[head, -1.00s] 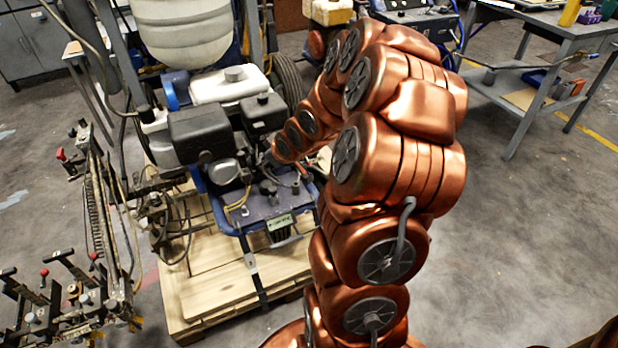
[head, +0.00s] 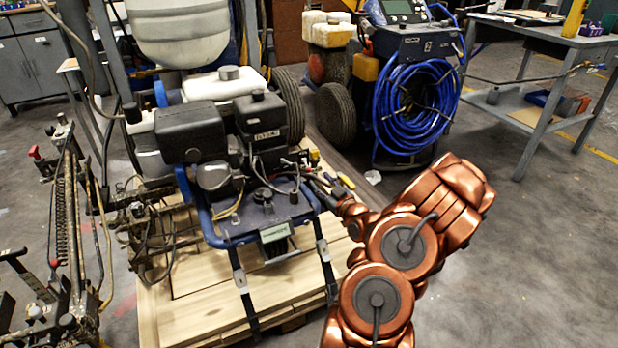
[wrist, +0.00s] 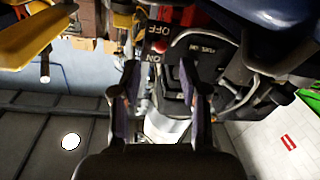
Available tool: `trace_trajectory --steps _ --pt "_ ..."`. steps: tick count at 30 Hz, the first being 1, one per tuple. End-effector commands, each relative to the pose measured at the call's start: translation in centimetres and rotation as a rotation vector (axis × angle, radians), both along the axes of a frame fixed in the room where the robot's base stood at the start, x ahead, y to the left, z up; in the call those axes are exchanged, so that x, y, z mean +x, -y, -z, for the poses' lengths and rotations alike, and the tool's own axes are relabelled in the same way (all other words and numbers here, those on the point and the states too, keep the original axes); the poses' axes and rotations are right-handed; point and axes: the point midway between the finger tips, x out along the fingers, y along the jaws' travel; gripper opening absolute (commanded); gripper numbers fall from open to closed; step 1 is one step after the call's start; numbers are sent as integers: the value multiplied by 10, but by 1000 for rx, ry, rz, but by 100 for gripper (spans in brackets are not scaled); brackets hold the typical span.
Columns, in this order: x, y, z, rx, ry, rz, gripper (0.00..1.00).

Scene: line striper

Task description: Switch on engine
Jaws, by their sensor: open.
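The engine (head: 190,130) has a black cover and sits on the blue-framed line striper. In the wrist view, a dark engine panel carries a red switch (wrist: 161,46) between the markings OFF and ON, with OFF at the top and ON below. My gripper (wrist: 158,85) is open, its two fingers apart below the ON marking in that view, with nothing between them. I cannot tell how far the fingertips are from the switch. In the head view, my gripper (head: 318,182) is at the right side of the engine; the switch cannot be made out there.
The striper stands on a wooden pallet (head: 185,310), held by dark straps. Yellow-handled parts (wrist: 30,40) and cables lie close around my gripper. A blue hose coil (head: 415,105) on another machine stands behind my arm. A grey workbench (head: 540,40) is at the right.

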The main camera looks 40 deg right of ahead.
Motion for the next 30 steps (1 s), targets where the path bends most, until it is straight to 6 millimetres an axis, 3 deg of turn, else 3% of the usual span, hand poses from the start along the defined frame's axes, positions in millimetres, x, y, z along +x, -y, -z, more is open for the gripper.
trace_trajectory --steps 21,30 --pt "64 15 1 -3 -2 -2 44" --pt "74 17 1 1 -3 -1 44"
